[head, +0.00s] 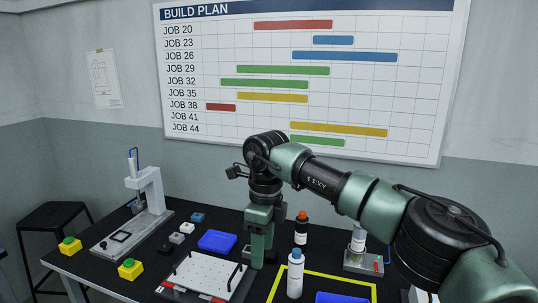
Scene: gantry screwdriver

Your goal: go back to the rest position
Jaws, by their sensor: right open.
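My right gripper (263,254) hangs pointing down over the black workbench (125,222), with its arm coming in from the right. Its green fingers are open, with nothing seen between them. The fingertips are beside the right back part of a white perforated plate (208,272). Whether they touch anything cannot be told. My left gripper is not in view.
A blue tray (217,240) lies left of the gripper. A white bottle (295,275) and a red-capped bottle (301,228) stand to its right. A white gantry-like stand (150,190) and yellow button boxes (131,269) are on the left. The air above the left bench is clear.

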